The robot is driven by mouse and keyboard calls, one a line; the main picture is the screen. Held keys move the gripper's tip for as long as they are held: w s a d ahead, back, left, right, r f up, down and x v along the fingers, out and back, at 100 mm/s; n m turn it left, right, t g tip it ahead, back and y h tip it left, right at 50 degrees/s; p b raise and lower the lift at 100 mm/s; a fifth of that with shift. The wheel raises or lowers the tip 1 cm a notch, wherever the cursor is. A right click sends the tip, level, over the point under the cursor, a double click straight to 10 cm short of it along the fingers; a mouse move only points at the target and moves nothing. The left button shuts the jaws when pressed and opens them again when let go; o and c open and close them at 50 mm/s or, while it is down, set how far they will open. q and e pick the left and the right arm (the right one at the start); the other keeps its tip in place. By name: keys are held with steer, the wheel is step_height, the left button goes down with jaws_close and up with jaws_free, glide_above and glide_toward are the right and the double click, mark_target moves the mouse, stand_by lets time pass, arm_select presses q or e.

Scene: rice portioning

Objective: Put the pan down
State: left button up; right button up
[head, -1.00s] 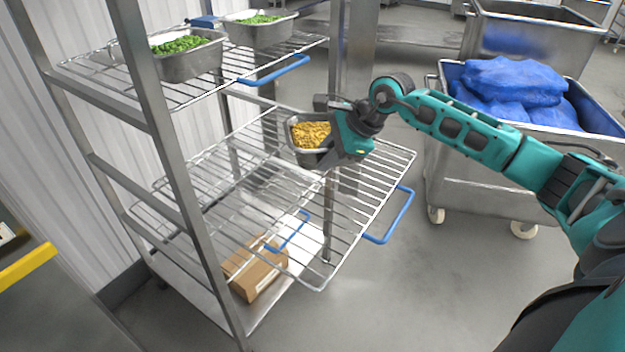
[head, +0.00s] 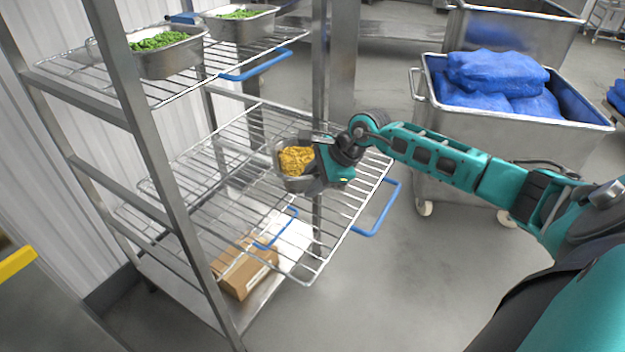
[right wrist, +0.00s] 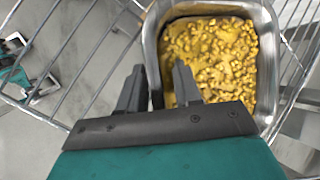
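A metal pan (head: 297,184) filled with yellow food (head: 296,160) is at the pulled-out middle wire shelf (head: 330,232). My right gripper (head: 318,152) is at the pan's right side. In the right wrist view, the gripper (right wrist: 158,72) has one finger inside the pan (right wrist: 266,45) and one outside, with the pan's wall between them. My left gripper is not in view.
Two pans of green food (head: 172,62) (head: 243,28) stand on the upper shelf (head: 75,70). A cardboard box (head: 243,272) lies on the bottom shelf. A metal cart (head: 470,135) with blue bags (head: 495,75) is at the right. The middle shelf has bare wires around the pan.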

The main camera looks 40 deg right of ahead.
steer(key=shift+o, duration=0.9)
steer(key=shift+d+r, duration=0.1)
steer(key=shift+r, duration=0.05)
steer(key=v, duration=1.1)
steer(key=shift+s+r+p, duration=0.25)
steer(key=shift+r+p, duration=0.05)
steer(key=shift+r, duration=0.05)
